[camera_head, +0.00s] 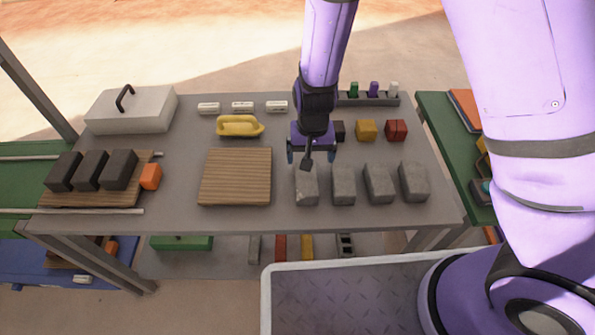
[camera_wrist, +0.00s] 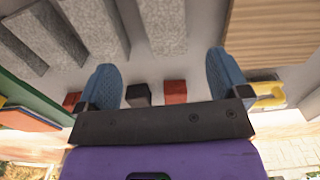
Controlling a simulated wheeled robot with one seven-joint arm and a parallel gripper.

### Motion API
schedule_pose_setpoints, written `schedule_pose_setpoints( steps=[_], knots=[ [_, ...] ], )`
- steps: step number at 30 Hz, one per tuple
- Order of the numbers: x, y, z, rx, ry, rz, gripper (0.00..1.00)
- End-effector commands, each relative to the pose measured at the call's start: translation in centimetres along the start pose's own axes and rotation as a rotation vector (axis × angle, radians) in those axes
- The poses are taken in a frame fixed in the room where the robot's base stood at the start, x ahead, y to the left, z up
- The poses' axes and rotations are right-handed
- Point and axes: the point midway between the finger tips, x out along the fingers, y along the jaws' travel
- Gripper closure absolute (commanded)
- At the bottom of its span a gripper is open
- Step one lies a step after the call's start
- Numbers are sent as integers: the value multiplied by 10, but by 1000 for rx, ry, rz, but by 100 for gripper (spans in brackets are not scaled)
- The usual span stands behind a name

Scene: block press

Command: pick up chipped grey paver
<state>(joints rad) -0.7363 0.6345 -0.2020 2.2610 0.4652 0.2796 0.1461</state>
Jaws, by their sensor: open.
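Several grey pavers stand in a row at the front right of the grey table in the head view. The leftmost paver (camera_head: 307,190) is directly below and in front of my gripper (camera_head: 311,157). To its right are a second paver (camera_head: 343,186), a third (camera_head: 379,185) and the rightmost (camera_head: 414,182). I cannot tell for sure which one is chipped. In the wrist view, my gripper (camera_wrist: 163,78) has its two blue fingers wide apart with nothing between them. The nearest paver (camera_wrist: 164,25) lies beyond the fingertips, roughly in line with the gap, apart from both fingers.
A wooden board (camera_head: 235,178) lies left of the pavers, with a yellow float (camera_head: 240,126) behind it. Behind my gripper are a black block (camera_head: 338,131), a yellow block (camera_head: 366,131) and a red block (camera_head: 396,131).

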Motion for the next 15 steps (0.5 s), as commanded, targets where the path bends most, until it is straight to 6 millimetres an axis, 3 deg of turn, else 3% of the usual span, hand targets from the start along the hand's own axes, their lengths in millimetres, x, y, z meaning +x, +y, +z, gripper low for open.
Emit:
schedule_pose_setpoints(
  steps=[15],
  knots=[
    [58, -1, 1, 2, -3, 7, 6]
  ],
)
